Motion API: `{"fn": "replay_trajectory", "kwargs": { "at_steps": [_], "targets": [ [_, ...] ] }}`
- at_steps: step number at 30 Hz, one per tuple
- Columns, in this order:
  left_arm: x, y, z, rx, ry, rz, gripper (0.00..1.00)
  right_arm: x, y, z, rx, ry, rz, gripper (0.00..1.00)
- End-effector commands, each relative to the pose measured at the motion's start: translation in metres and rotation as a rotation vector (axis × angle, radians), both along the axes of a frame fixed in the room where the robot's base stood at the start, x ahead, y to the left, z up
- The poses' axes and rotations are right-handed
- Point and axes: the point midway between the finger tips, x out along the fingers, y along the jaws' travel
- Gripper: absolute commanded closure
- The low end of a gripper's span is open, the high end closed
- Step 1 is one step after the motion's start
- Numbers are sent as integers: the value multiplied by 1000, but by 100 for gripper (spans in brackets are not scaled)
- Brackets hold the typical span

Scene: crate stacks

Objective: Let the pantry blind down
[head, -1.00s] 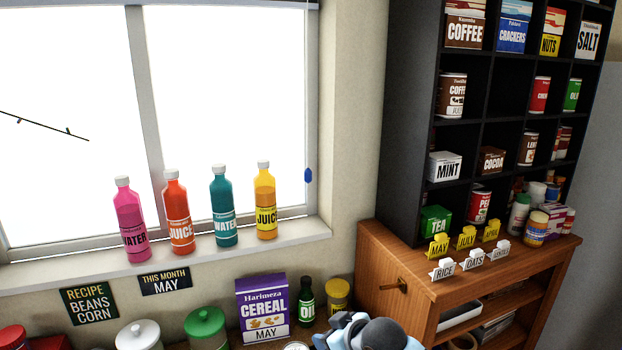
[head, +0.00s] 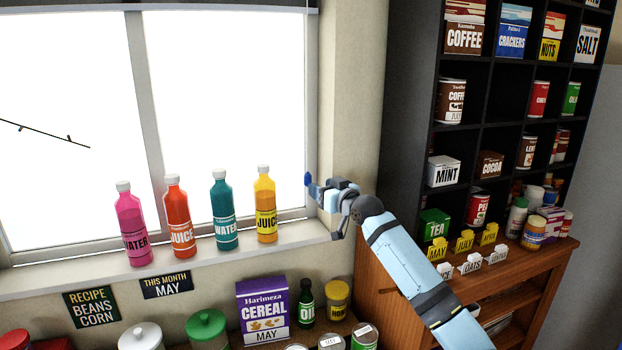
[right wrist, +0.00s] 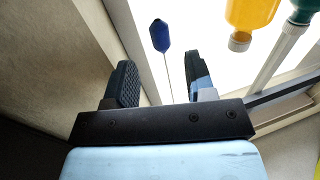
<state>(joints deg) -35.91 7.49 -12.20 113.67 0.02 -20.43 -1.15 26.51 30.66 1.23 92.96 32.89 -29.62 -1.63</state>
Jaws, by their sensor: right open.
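The blind (head: 220,4) shows only as a dark strip along the top edge of the window in the head view. Its blue pull (head: 307,179) hangs at the window's right side, above the sill. My right gripper (head: 316,189) is open beside the pull. In the right wrist view the pull (right wrist: 160,36) and its thin cord appear in the gap between the open fingers of the right gripper (right wrist: 160,65). The fingers are not closed on it, and I cannot tell the exact depth between them. My left gripper is out of view.
Several bottles, including a yellow juice bottle (head: 266,212), stand on the window sill (head: 75,275) left of the gripper. A dark shelf (head: 408,130) and a wooden cabinet (head: 375,290) stand to the right. Jars and a cereal box (head: 262,308) sit below the window.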

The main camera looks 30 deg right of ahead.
Motion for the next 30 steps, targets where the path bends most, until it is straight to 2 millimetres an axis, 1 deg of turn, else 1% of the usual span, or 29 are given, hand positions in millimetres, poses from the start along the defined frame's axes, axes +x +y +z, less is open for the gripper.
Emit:
{"fn": "replay_trajectory", "kwargs": {
  "at_steps": [1,3,6,9,14,21,22,23,24,28,30],
  "targets": [
    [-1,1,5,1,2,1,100,12,0,4,2,1,0,50],
    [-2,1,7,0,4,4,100,24,1,4,3,0,0,50],
    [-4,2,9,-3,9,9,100,39,1,2,0,0,0,50],
    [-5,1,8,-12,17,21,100,49,1,1,0,2,0,50],
    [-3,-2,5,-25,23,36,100,56,2,-1,-1,1,0,50],
    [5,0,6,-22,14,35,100,57,2,-1,-1,1,0,50],
    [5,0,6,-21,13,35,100,57,2,-1,-1,1,0,54],
    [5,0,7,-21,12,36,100,57,2,-1,-1,1,0,61],
    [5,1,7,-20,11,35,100,57,2,-1,-1,1,0,70],
    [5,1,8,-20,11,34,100,57,2,-1,-1,1,1,100],
    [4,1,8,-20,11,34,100,57,2,-1,-1,1,1,100]
  ]
}}
